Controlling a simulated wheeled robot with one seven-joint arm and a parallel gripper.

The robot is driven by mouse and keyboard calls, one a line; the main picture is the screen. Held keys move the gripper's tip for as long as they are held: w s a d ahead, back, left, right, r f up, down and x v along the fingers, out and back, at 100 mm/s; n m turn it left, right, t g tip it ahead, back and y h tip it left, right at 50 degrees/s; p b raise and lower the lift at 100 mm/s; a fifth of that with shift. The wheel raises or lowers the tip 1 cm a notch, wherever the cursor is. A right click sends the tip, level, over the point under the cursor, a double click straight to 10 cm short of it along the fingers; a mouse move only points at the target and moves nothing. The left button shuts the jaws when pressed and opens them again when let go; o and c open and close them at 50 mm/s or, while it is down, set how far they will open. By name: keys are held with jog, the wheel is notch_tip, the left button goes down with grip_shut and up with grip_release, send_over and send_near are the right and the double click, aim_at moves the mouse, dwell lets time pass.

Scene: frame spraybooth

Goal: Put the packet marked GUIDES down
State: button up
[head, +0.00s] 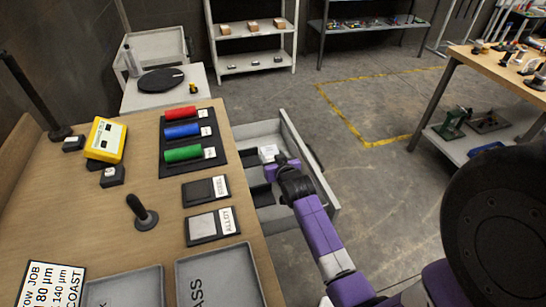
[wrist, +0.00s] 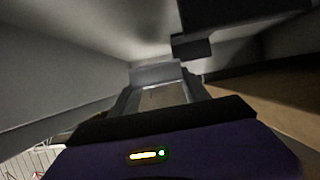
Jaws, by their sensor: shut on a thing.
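A drawer (head: 293,136) stands open at the right side of the workbench, with dark dividers inside. My gripper (head: 272,164) reaches down into the drawer and is shut on a small pale packet (head: 267,151). The packet shows white beside the purple fingers, inside the drawer's walls. In the wrist view the packet (wrist: 163,96) is a pale, flat piece between the two grey fingers. Its marking cannot be read, and I cannot tell whether it touches the drawer floor.
On the workbench (head: 155,195) are red, blue and green rolls (head: 182,131) on a dark board, a yellow device (head: 106,139), a black-handled tool (head: 142,212), two labelled plates and two grey trays (head: 218,275). Open floor lies right of the drawer.

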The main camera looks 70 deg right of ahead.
jog(key=o, duration=1.5)
jog(key=shift+r, duration=0.25)
jog(key=v, duration=0.8)
jog(key=p+v, duration=0.1)
jog(key=v, duration=0.3)
jog(key=shift+r, duration=0.4)
